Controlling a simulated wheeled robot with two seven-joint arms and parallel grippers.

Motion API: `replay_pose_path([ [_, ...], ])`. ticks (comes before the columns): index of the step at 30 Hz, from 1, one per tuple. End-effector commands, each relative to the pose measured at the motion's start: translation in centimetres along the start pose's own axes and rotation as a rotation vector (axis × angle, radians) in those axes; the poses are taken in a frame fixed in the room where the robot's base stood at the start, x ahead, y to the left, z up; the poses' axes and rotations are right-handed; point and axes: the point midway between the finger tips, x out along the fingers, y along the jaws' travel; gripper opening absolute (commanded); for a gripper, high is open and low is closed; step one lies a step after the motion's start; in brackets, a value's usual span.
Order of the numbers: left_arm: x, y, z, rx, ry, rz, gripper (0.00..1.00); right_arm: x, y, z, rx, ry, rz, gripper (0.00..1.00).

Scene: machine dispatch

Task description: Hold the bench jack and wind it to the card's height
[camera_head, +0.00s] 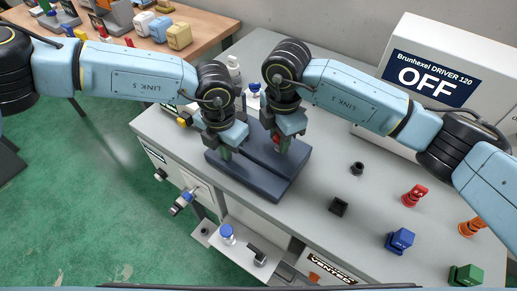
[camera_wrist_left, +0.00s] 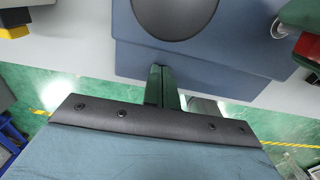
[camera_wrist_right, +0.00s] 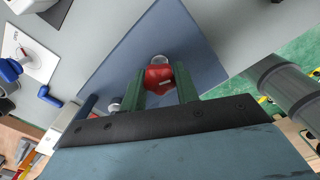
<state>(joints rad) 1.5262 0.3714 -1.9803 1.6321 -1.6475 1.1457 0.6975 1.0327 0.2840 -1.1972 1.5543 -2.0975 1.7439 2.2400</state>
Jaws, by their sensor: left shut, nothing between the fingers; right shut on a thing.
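The bench jack (camera_head: 262,182), a dark blue slab-like block, sits at the left part of the grey bench; the arms hide much of its top. In the left wrist view its blue surface (camera_wrist_left: 135,45) carries a dark round disc (camera_wrist_left: 175,12). My left gripper (camera_head: 226,155) is shut and empty at the jack's left side; its green fingertips (camera_wrist_left: 162,72) are together over the blue edge. My right gripper (camera_head: 282,146) is shut on a red knob (camera_wrist_right: 158,76) with a pale end, over the jack's blue surface (camera_wrist_right: 190,40). I cannot make out the card's height mark.
A white machine reading OFF (camera_head: 430,80) stands at the back right. Black pieces (camera_head: 338,207), a red piece (camera_head: 414,196), a blue block (camera_head: 399,240) and a green block (camera_head: 466,274) stand on the right of the bench. A lower shelf (camera_head: 245,255) holds a blue-topped piece (camera_head: 227,234).

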Motion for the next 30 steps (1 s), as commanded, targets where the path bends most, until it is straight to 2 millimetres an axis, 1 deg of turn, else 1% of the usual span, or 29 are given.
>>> replay_pose_path([
  [1, 0.72, -0.05, -0.38, 0.000, 0.010, -0.001, 0.00, -0.01, -0.01, -0.38, -0.007, 0.008, 0.001, 0.12],
  [5, 0.72, -0.05, -0.38, 0.000, 0.010, -0.001, 0.00, 0.00, -0.01, -0.40, 0.015, 0.008, 0.001, 0.12],
  [8, 0.72, -0.05, -0.38, 0.000, 0.010, -0.001, 0.00, 0.04, 0.01, -0.43, 0.116, 0.009, 0.001, 0.12],
  [12, 0.72, -0.05, -0.38, 0.000, 0.010, -0.001, 0.00, 0.00, 0.08, -0.43, 0.299, 0.009, 0.000, 0.12],
  [16, 0.72, -0.05, -0.38, 0.000, 0.010, -0.001, 0.00, 0.01, 0.11, -0.43, 0.406, 0.009, 0.000, 0.12],
  [26, 0.72, -0.06, -0.38, 0.000, 0.010, -0.002, 0.00, 0.00, 0.13, -0.42, 0.432, 0.009, 0.000, 0.12],
  [29, 0.72, -0.07, -0.38, 0.000, 0.010, -0.002, 0.00, 0.01, 0.14, -0.45, 0.491, 0.010, -0.001, 0.12],
  [30, 0.72, -0.07, -0.38, 0.000, 0.010, -0.002, 0.00, 0.01, 0.14, -0.45, 0.539, 0.011, -0.001, 0.12],
])
